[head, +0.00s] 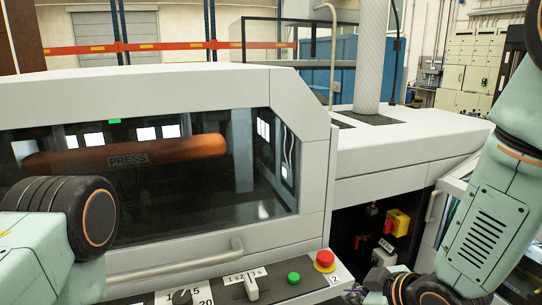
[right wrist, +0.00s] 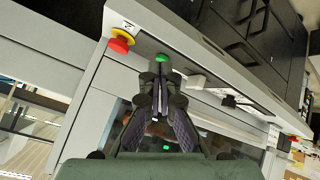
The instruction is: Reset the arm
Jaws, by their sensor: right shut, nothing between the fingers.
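My right gripper shows at the bottom of the head view (head: 358,293), beside the right end of the machine's control panel (head: 225,290). In the right wrist view the gripper (right wrist: 160,82) is shut, with its fingertips together and nothing between them. The green button (head: 293,277) also shows in the right wrist view (right wrist: 162,58), just beyond the fingertips; I cannot tell whether they touch it. My right arm (head: 485,235) comes in from the right. My left arm (head: 60,225) shows at the lower left; its gripper is out of view.
The red emergency stop (head: 325,258) stands beside the green button, with a selector switch (head: 250,286) and a dial (head: 182,296) to the left. A windowed press cover (head: 150,180) with a handle (head: 175,265) is behind. An open bay holds a yellow switch (head: 397,222).

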